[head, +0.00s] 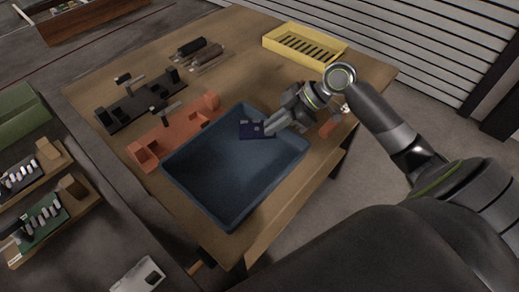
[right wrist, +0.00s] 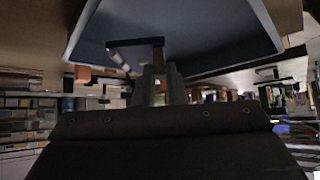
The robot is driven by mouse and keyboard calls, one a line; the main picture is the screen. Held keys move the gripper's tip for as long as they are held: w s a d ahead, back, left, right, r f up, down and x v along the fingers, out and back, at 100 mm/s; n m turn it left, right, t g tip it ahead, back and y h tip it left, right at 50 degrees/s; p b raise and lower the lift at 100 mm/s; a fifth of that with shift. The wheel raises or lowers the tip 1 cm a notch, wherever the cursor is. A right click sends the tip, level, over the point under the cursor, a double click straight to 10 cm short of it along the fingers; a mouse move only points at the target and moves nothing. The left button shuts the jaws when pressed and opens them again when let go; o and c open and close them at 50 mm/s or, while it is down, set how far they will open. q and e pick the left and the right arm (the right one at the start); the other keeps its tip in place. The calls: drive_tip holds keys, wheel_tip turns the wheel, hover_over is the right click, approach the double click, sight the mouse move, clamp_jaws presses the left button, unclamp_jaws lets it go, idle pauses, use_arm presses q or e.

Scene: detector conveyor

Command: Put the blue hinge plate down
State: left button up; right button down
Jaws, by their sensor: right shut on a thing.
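The blue hinge plate (head: 252,130) is a small dark blue flat piece. My right gripper (head: 268,127) is shut on it at its right edge and holds it over the far part of the blue tray (head: 215,205). In the right wrist view the plate (right wrist: 135,43) shows at the fingertips of the gripper (right wrist: 158,70), with the tray (right wrist: 225,30) behind it. I cannot tell whether the plate touches the tray. The near part of the tray is empty. My left gripper is not in view.
An orange-red fixture (head: 160,142) stands close along the tray's left side. A black fixture (head: 140,108) and dark parts (head: 198,48) lie beyond it. A yellow slotted bin (head: 305,45) stands at the back right. Bare wooden table (head: 240,75) lies between them.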

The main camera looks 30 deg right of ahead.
wheel_tip(320, 180, down, 2)
drive_tip(key=shift+a+f, duration=0.1)
drive_tip(key=shift+f, duration=0.05)
wheel_tip(320, 180, down, 4)
drive_tip(key=shift+r, duration=0.1)
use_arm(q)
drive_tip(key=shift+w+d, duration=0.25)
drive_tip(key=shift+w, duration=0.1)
use_arm(e)
drive_tip(key=shift+f, duration=0.25)
drive_tip(key=c, duration=1.5)
unclamp_jaws()
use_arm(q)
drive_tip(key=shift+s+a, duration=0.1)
